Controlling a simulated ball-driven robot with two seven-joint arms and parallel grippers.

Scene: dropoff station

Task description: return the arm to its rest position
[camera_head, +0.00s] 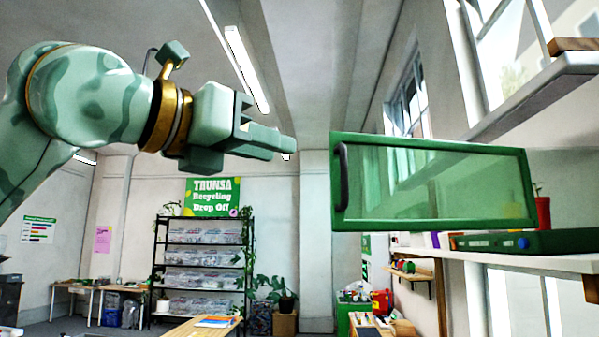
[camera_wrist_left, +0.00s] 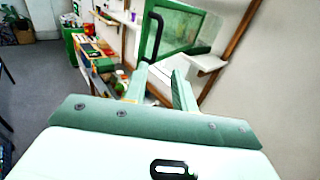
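My left arm comes in from the left in the head view, raised and stretched out. Its gripper (camera_head: 277,142) is at upper centre, pointing right, seen from the side. In the left wrist view the two fingers (camera_wrist_left: 160,88) stand apart with nothing between them, so it is open and empty. A green-framed, glass-paned door (camera_head: 430,185) with a dark vertical handle (camera_head: 343,180) is right of the gripper, apart from it. The door (camera_wrist_left: 190,28) and handle (camera_wrist_left: 153,38) also show beyond the fingers in the wrist view. My right gripper is out of view.
A wall shelf (camera_head: 570,262) with a green case lies under the door. A high ledge (camera_head: 535,98) is at upper right. A black rack (camera_head: 200,265) of clear bins and a wooden table (camera_head: 203,327) stand further back. Open air surrounds the gripper.

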